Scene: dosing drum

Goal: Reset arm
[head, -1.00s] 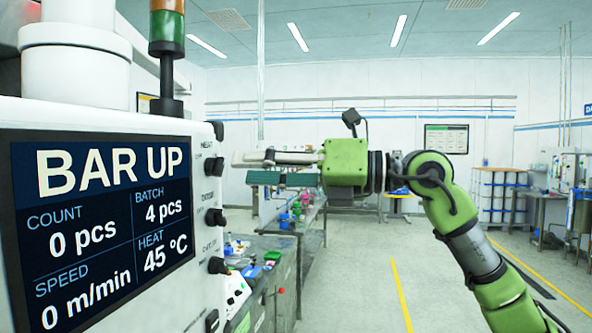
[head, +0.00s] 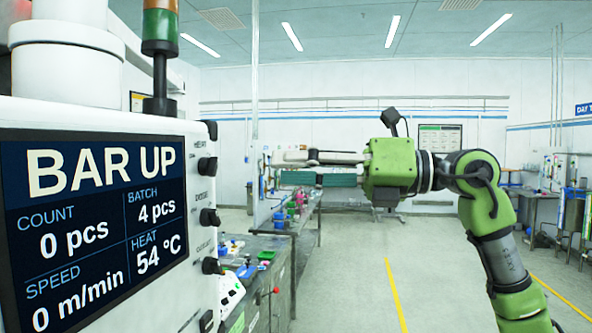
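My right gripper (head: 278,168) is in the middle of the head view, raised and pointing left, at the end of my green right arm. It has a pale upper finger part and a teal lower part lying side by side. From this side view I cannot tell whether it is open or shut, and no held object can be made out. It appears beyond the right edge of the machine panel, and no contact shows. My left gripper is not in view.
A white machine with a display (head: 95,215) fills the left side; it reads BAR UP, count 0 and heat 54 °C. Black knobs (head: 208,216) line its edge. A bench (head: 262,262) with small coloured items stands behind it. The floor (head: 350,290) at centre is clear.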

